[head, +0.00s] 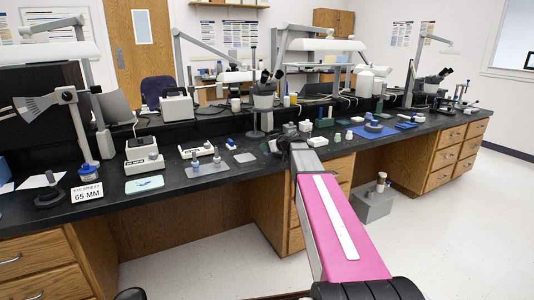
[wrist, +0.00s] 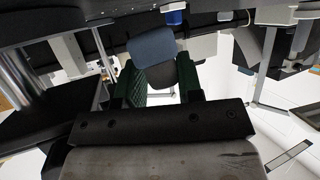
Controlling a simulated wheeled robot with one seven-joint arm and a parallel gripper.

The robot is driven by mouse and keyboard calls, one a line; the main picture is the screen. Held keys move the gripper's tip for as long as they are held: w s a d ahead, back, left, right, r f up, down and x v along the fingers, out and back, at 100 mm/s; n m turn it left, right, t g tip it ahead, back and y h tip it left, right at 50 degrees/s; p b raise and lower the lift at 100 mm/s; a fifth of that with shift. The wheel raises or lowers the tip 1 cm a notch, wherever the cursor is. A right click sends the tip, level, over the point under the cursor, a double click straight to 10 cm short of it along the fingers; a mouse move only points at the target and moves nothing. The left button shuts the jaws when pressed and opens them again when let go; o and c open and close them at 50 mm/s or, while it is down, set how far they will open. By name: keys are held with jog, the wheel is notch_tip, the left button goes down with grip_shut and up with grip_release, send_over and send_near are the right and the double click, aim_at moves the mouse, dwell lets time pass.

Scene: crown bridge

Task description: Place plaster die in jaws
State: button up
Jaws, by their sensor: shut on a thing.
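My gripper shows in the wrist view (wrist: 161,88) with two green-padded fingers. A blue-grey piece (wrist: 152,48) lies across the fingertips, and a darker grey part (wrist: 187,72) shows below it between the fingers. I cannot tell whether this is the plaster die. In the head view my pink arm reaches to the middle of the black bench (head: 225,178), and the gripper end is mostly hidden beyond the arm. I cannot clearly pick out the plaster die or the jaws in either view.
Right of my arm's end stand a white block (head: 317,141) and small pale and green pieces. A microscope (head: 263,98) stands behind. A grey box (head: 372,205) stands on the floor.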

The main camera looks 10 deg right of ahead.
notch_tip(320, 180, down, 3)
jog(key=shift+r, duration=0.1)
jog(key=shift+c, duration=0.4)
jog(key=o, duration=1.2)
jog(key=shift+o, duration=0.2)
